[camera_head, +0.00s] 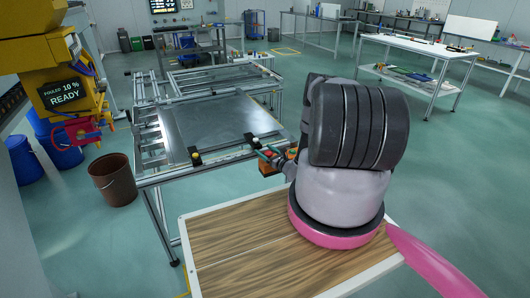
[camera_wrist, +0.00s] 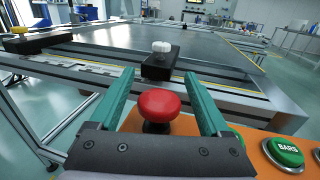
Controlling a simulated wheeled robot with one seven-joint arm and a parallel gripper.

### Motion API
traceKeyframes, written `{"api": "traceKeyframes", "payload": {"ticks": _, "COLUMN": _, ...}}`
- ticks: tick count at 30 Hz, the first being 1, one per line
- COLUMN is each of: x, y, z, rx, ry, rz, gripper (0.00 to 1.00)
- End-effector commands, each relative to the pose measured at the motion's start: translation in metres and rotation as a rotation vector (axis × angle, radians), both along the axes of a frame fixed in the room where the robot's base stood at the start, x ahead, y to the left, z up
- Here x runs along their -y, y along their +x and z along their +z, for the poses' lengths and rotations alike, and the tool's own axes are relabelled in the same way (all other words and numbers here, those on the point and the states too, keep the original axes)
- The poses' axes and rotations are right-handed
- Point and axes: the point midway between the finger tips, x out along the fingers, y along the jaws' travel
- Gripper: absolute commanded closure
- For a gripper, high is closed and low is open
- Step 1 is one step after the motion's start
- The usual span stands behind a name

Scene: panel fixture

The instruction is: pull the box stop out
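The box stop is a red mushroom-shaped button (camera_wrist: 159,104) on a dark stem, on an orange control box (camera_wrist: 240,133). My gripper (camera_wrist: 158,80) has two teal fingers, one on each side of the red button, with visible gaps. It is open and holds nothing. The fingertips reach beyond the button in the wrist view. In the head view, the orange box (camera_head: 268,170) is at the near right corner of the panel fixture, partly hidden by my arm.
A green button marked BARS (camera_wrist: 286,152) is to the right on the box. Black clamps with a white knob (camera_wrist: 161,47) and a yellow knob (camera_wrist: 19,31) sit on the fixture rail behind. A grey panel (camera_head: 215,125) lies on the fixture. A brown bin (camera_head: 114,181) stands left.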

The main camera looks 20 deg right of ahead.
Motion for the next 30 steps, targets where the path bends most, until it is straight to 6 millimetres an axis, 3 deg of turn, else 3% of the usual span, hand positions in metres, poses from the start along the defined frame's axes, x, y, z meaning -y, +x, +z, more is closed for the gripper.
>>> {"api": "traceKeyframes", "payload": {"ticks": 7, "x": 0.004, "y": -0.013, "z": -0.001, "rx": -0.003, "ry": -0.001, "rz": -0.002, "gripper": 0.19}}
{"api": "traceKeyframes", "payload": {"ticks": 21, "x": 0.026, "y": -0.095, "z": -0.001, "rx": -0.002, "ry": 0.000, "rz": -0.002, "gripper": 0.19}}
{"api": "traceKeyframes", "payload": {"ticks": 30, "x": 0.028, "y": -0.105, "z": 0.000, "rx": 0.000, "ry": 0.001, "rz": 0.000, "gripper": 0.19}}
